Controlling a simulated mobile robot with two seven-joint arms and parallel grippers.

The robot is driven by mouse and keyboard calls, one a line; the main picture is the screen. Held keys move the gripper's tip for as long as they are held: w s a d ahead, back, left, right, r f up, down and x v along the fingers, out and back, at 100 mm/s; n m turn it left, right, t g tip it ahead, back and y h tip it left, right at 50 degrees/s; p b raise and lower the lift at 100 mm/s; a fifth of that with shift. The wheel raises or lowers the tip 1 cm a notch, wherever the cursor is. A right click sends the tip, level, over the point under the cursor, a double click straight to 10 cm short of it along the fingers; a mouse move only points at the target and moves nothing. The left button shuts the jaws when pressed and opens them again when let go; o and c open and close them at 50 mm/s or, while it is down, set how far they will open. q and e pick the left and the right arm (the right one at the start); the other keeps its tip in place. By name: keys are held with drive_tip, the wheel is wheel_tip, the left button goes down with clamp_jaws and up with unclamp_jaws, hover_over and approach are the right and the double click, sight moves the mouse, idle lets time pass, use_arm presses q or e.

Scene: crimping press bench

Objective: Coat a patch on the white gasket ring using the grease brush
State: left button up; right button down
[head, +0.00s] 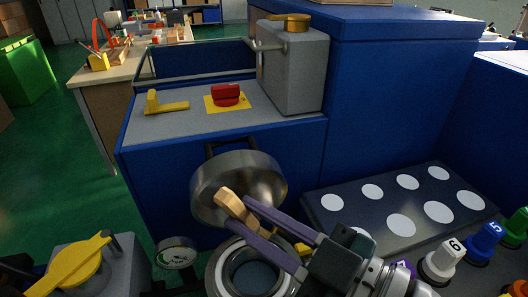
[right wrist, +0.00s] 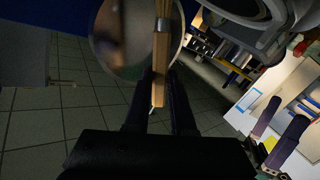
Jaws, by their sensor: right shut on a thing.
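The grease brush (head: 238,212) shows as a pale wooden handle in the head view, tilted in front of a round metal dish. My right gripper (head: 250,218) is shut on it, purple fingers on either side. The white gasket ring (head: 217,274) appears at the bottom of the head view, below the brush and partly hidden by my right fingers. My left gripper (right wrist: 282,122) shows in the right wrist view with its fingers apart, empty.
The shiny metal dish (head: 240,178) stands upright behind the brush. A dark panel with white discs (head: 400,225) lies to the right, with numbered knobs (head: 441,262) before it. A gauge (head: 176,252) and yellow-handled box (head: 80,262) are at lower left. A red button (head: 226,95) sits behind.

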drive_tip(key=shift+s+d+r+p, duration=0.1)
drive_tip(key=shift+s+d+p, duration=0.1)
drive_tip(key=shift+s+p, duration=0.25)
drive_tip(key=shift+s+d, duration=0.1)
drive_tip(key=shift+s, duration=0.25)
drive_tip(key=shift+w+a, duration=0.1)
drive_tip(key=shift+a, duration=0.45)
drive_tip(key=shift+d, duration=0.55)
drive_tip(key=shift+a, duration=0.5)
drive_tip(key=shift+d, duration=0.55)
drive_tip(key=shift+a, duration=0.6)
drive_tip(key=shift+d, duration=0.6)
drive_tip(key=shift+a, duration=0.55)
drive_tip(key=shift+d+p, duration=0.3)
drive_tip(key=shift+d, duration=0.3)
